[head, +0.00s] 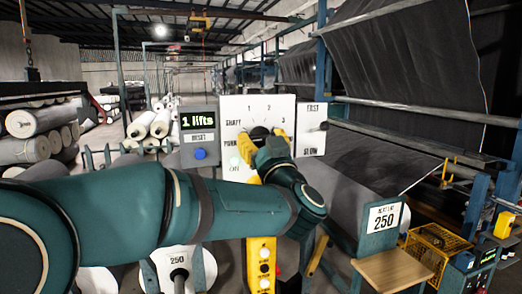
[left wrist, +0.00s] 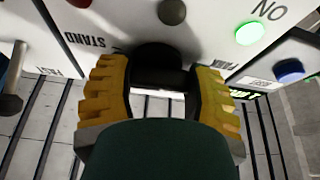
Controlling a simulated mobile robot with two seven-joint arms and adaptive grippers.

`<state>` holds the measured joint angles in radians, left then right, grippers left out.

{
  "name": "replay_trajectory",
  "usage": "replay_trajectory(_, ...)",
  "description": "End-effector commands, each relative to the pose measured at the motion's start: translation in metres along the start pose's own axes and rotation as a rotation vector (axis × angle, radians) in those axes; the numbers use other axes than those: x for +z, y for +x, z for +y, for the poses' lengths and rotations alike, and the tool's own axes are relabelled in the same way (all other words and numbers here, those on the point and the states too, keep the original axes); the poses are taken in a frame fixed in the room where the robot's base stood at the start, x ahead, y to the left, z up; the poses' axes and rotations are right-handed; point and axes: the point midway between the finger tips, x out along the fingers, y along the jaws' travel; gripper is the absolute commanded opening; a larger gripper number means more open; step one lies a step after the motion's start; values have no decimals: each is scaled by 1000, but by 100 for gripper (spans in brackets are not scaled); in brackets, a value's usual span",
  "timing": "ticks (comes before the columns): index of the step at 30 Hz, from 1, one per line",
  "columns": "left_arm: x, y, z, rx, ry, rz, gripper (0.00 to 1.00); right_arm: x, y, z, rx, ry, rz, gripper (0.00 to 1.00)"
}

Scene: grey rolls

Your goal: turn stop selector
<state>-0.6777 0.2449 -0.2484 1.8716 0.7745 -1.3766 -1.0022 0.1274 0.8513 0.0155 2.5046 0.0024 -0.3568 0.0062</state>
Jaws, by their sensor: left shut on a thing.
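The stop selector is a black knob (head: 259,132) on a white panel (head: 230,112) marked 1, 2 and 3 around its top. In the head view it is largely covered by my left gripper (head: 267,140). In the left wrist view the black knob (left wrist: 158,57) sits between the two yellow-padded fingers of my left gripper (left wrist: 160,80), which is shut on it. Which mark the knob points to cannot be told. My right gripper is not in view.
Left of the panel is a box with a "1 lifts" display (head: 198,121) and a blue button (head: 200,154). Right of it is a FAST/SLOW lever plate (head: 311,140). A green lamp (left wrist: 250,33) glows beside the knob. A yellow button box (head: 262,250) hangs below my arm.

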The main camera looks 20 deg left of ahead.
Motion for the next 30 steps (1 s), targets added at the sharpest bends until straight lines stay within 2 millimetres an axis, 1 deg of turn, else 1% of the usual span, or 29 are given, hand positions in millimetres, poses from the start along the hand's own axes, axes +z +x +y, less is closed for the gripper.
replay_trajectory(1,4,-1,0,-10,-22,-2,19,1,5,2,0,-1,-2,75)
replay_trajectory(7,3,-1,1,-37,-90,-4,19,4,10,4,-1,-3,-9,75)
replay_trajectory(24,2,-1,1,-50,-122,-4,19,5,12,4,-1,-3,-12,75)
replay_trajectory(25,2,-1,1,-50,-122,-4,64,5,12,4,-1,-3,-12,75)
replay_trajectory(26,2,-1,1,-50,-122,-4,74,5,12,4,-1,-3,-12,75)
replay_trajectory(27,2,-1,1,-50,-122,-3,87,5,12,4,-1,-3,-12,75)
replay_trajectory(30,2,-1,1,-50,-122,-2,87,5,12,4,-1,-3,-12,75)
